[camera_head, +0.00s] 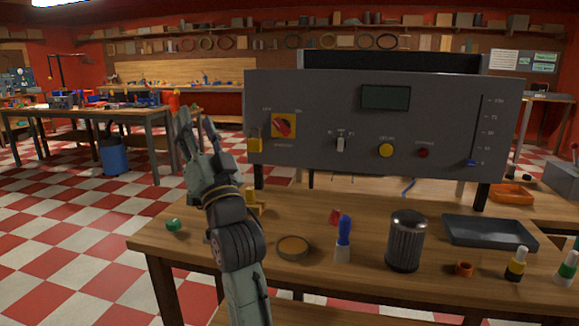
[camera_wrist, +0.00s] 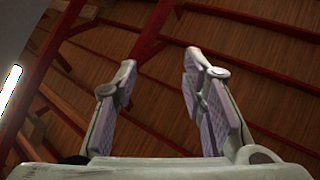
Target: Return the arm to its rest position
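My gripper (camera_head: 196,124) points upward in front of the left part of the bench, left of the grey control panel (camera_head: 340,105). Its two fingers stand apart. In the wrist view my gripper (camera_wrist: 160,68) is open with nothing between its fingers. My arm rises from the bottom of the head view and hides part of the bench's left end.
Checkered floor (camera_head: 60,235) is clear to the left.

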